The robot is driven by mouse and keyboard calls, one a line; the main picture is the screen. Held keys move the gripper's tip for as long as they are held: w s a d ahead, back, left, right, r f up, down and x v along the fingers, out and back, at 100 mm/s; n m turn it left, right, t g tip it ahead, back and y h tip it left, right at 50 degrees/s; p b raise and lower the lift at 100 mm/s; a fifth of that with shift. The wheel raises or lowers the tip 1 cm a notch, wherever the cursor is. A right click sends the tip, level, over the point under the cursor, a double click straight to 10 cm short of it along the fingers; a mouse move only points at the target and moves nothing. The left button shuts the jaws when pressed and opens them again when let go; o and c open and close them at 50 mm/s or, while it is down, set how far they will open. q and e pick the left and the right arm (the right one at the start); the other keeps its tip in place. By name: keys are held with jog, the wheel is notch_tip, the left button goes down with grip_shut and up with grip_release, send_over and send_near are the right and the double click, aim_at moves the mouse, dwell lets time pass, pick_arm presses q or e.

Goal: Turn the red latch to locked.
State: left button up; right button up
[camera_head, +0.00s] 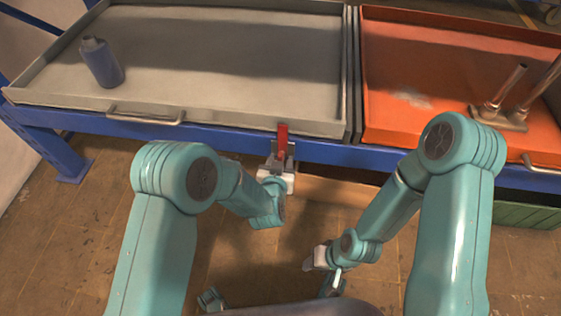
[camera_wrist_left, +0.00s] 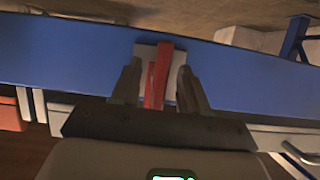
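The red latch (camera_head: 283,137) is a narrow red bar on the blue front beam below the grey tray. It stands nearly upright in the head view, and its lower end is hidden by my left gripper (camera_head: 282,162). In the left wrist view the latch (camera_wrist_left: 159,75) lies between the two dark fingers of the left gripper (camera_wrist_left: 158,86), in front of a pale plate (camera_wrist_left: 146,52). The fingers are apart, one on each side, with narrow gaps; I cannot tell whether either touches. My right gripper (camera_head: 318,259) hangs low over the floor, away from the latch.
A grey tray (camera_head: 215,113) holding a blue bottle (camera_head: 102,62) is above left of the latch. An orange tray (camera_head: 440,128) with a metal-post fixture (camera_head: 498,117) is on the right. The blue beam (camera_head: 225,137) runs along the front. A metal handle (camera_head: 146,117) sticks out at left.

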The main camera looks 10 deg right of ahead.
pick_arm(q)
jog(key=p+v, duration=0.4)
jog(key=v, duration=1.2)
jog(key=shift+s, duration=0.2)
